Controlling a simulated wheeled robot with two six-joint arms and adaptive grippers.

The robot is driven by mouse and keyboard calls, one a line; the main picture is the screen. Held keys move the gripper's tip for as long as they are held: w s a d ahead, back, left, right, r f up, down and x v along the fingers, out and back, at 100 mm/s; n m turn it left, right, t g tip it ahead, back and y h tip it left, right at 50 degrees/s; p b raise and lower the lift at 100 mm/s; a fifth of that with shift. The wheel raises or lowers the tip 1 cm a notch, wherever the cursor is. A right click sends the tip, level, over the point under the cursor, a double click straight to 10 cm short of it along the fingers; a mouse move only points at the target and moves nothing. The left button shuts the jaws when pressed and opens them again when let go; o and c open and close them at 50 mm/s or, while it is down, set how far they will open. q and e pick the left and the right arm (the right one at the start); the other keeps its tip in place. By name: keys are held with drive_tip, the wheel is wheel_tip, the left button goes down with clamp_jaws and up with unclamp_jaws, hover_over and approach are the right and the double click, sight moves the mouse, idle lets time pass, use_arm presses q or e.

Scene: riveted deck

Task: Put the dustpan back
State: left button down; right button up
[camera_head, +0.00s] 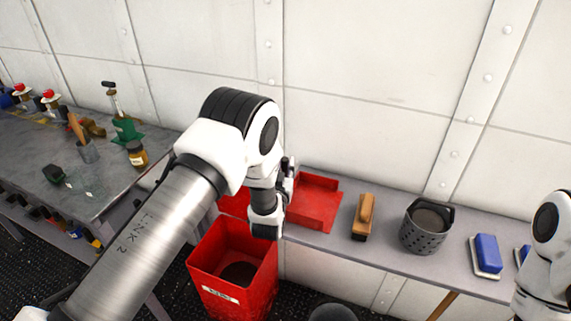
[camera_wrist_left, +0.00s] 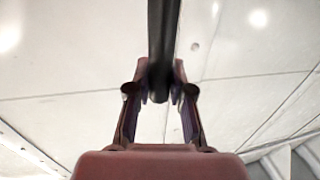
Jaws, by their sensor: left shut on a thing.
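The red dustpan (camera_head: 318,203) shows in the head view just right of my left wrist, at the left part of the grey shelf (camera_head: 385,262). I cannot tell whether it touches the shelf. My left gripper (camera_head: 289,172) is mostly hidden behind its own wrist. In the left wrist view my left gripper (camera_wrist_left: 160,98) is shut on a dark bar, which looks like the dustpan's handle (camera_wrist_left: 163,40). The dustpan's pan does not clearly show there. My right arm enters at the right edge of the head view; its gripper is out of frame.
A red bin (camera_head: 232,275) stands below my left wrist. On the shelf, a wooden brush (camera_head: 362,218), a grey perforated basket (camera_head: 427,228) and a blue-topped block (camera_head: 486,255) stand to the right. A cluttered workbench (camera_head: 75,165) is at left. A riveted wall rises behind.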

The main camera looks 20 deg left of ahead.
use_arm(q)
drive_tip(key=shift+s+d+r, duration=0.1)
drive_tip(key=shift+s+r, duration=0.05)
drive_tip(key=shift+s, duration=0.1)
drive_tip(key=shift+f, duration=0.2)
drive_tip(key=c, duration=1.1)
unclamp_jaws()
drive_tip(key=shift+w, duration=0.1)
drive_tip(key=shift+o, duration=0.3)
